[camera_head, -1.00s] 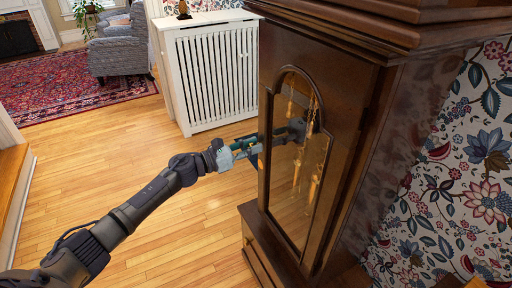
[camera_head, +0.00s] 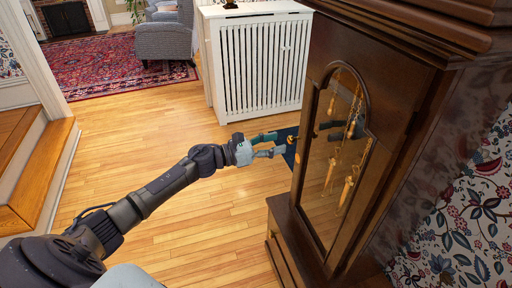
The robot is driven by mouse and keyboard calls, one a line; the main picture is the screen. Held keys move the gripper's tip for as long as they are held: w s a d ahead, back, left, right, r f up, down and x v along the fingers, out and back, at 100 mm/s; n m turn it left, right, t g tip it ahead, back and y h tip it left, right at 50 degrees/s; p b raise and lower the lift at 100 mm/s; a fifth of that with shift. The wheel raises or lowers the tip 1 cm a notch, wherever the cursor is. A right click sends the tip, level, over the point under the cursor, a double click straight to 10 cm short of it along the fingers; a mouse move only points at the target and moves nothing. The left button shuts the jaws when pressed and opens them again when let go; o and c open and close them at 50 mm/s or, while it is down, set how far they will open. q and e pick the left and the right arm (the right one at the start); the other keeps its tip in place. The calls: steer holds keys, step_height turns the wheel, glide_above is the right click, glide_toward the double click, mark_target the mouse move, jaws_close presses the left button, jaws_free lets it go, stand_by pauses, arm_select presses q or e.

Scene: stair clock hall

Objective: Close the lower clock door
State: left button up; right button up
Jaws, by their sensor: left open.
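The tall brown wooden clock stands at the right in the head view. Its lower clock door (camera_head: 312,199) has an arched glass pane, with brass weights (camera_head: 347,190) visible behind it. The door looks flush or nearly flush with the case; I cannot tell whether a small gap is left. My left gripper (camera_head: 279,144) is open and empty, just left of the door's left edge, with its fingers pointing at it. It looks apart from the door. A dark reflection shows in the glass. My right gripper is not in view.
A white slatted radiator cover (camera_head: 262,65) stands behind the gripper. The wooden floor (camera_head: 200,235) left of the clock is clear. A wooden step (camera_head: 45,180) is at the left. A red patterned rug (camera_head: 110,65) and a grey armchair (camera_head: 165,38) are at the back.

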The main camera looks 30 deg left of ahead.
arm_select(q)
steer(key=v, duration=0.7)
steer(key=shift+s, duration=0.25)
steer(key=shift+a, duration=0.15)
